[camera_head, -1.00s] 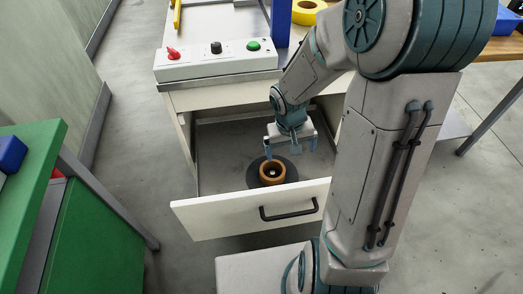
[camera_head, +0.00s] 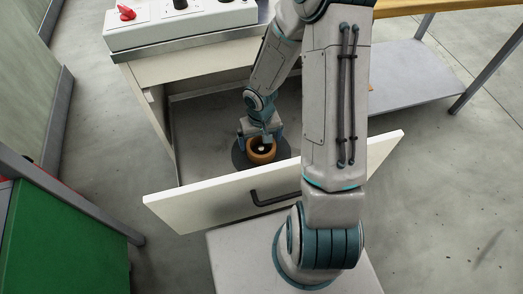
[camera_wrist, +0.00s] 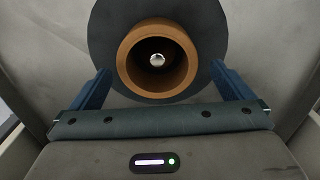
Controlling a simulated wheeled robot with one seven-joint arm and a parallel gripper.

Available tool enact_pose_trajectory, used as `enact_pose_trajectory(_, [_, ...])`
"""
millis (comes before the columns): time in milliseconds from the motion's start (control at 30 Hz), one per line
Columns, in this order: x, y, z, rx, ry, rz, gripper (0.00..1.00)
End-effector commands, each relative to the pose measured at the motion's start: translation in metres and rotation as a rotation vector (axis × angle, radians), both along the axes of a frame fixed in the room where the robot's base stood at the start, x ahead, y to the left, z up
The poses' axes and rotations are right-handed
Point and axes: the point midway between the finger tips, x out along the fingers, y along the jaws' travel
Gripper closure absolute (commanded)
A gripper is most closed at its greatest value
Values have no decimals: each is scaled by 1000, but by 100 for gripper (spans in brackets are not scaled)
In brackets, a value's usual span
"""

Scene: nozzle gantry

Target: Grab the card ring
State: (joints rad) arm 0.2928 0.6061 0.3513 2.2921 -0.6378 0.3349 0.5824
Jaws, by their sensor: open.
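The card ring (camera_head: 262,151) is an orange-brown ring standing in the open drawer on a round dark base. In the wrist view the ring (camera_wrist: 137,83) shows from above, with a small shiny metal tip inside it. My gripper (camera_head: 262,138) is open and empty, reaching down into the drawer at the ring. In the wrist view its two blue fingers (camera_wrist: 160,85) lie left and right of the ring's lower part, with gaps on both sides. I cannot tell how high the fingertips are relative to the ring.
The dark round base (camera_wrist: 213,50) lies under the ring. The drawer front (camera_head: 215,200) with its black handle (camera_head: 272,197) stands between the ring and my base. A control box (camera_head: 180,22) with a red switch sits on the cabinet above. A green cabinet (camera_head: 65,240) is at the left.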

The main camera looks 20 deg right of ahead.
Motion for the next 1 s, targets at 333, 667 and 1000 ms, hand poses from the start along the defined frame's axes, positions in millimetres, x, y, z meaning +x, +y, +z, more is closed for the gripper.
enact_pose_trajectory(333, [4, -4, -44, 0, 1, -1, 0])
enact_pose_trajectory(667, [4, -4, -54, -1, -1, -4, 0])
enact_pose_trajectory(1000, [4, -4, -53, -1, -1, -3, 32])
